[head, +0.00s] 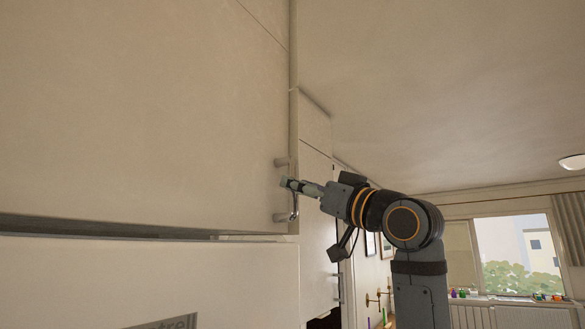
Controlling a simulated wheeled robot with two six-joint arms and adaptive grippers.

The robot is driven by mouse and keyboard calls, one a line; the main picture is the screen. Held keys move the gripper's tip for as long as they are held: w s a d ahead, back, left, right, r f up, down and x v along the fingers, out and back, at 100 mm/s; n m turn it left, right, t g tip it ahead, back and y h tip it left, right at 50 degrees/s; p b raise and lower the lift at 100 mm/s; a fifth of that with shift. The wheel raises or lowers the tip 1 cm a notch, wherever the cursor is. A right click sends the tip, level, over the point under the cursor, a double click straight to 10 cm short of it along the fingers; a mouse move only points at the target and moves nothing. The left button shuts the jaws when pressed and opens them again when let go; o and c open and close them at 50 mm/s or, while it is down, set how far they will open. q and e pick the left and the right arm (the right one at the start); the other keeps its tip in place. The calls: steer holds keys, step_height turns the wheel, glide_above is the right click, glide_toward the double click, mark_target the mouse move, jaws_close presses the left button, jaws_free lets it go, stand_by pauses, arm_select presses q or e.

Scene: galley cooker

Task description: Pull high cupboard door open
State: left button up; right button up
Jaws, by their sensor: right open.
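The high cupboard door (140,110) is a large plain beige panel that fills the upper left of the head view. Its small metal handle (281,217) is at the lower right edge of the door; its upper and lower ends show. My right gripper (290,184) is at the handle, between those two ends, and covers its middle. The jaws are open. I cannot tell whether the fingers are around the bar or touch it. My left gripper is not in view.
Farther cupboards (316,165) continue along the wall behind my right arm. A window (515,252) and a radiator (515,316) are far right. The upper right is clear up to the ceiling.

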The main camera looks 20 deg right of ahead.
steer(key=p+x, duration=0.1)
steer(key=x, duration=0.2)
steer(key=shift+w+a, duration=0.1)
steer(key=shift+w, duration=0.1)
steer(key=shift+s+d, duration=0.2)
steer(key=shift+d, duration=0.05)
steer(key=shift+w+a+f, duration=0.1)
jaws_close()
